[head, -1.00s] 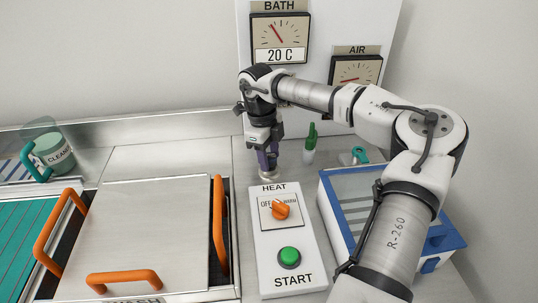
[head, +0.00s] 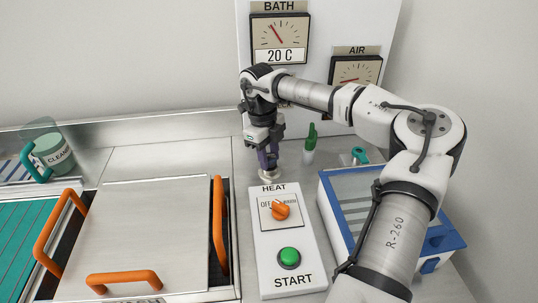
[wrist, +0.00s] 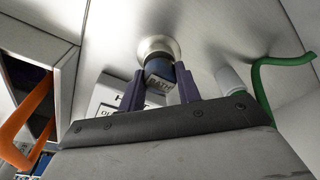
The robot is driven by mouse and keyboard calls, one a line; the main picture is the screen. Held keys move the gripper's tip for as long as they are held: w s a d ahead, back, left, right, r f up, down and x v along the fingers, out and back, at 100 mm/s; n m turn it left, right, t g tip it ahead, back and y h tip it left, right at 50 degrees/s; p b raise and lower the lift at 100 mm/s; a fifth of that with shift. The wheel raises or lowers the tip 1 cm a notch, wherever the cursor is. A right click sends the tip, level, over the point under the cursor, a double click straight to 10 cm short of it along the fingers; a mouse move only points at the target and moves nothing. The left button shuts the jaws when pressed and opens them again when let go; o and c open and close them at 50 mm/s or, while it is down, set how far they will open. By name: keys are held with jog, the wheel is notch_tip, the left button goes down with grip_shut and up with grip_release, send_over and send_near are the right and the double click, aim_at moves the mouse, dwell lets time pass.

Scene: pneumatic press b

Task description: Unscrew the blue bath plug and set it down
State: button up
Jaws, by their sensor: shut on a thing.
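The blue bath plug (wrist: 159,72), marked "BATH", sits at a round metal collar (wrist: 158,47) in the wrist view. My gripper (wrist: 160,82) has its two dark purple fingers on either side of the plug and is shut on it. In the head view my gripper (head: 268,160) points down, its fingers reaching the metal collar (head: 270,176) on the counter behind the heat panel. The plug is mostly hidden by the fingers there. I cannot tell how far it is turned out of its seat.
The HEAT and START panel (head: 283,240) stands just in front of the plug. A metal lid (head: 140,235) with orange handles lies left. Bare counter (head: 165,160) lies left of the plug.

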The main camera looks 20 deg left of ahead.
jog(key=shift+n, duration=0.7)
jog(key=shift+n+p, duration=0.3)
jog(key=shift+n, duration=0.6)
jog(key=shift+s+n+t, duration=0.1)
jog(key=shift+n+t, duration=0.2)
jog(key=shift+n, duration=0.6)
jog(key=shift+n, duration=0.8)
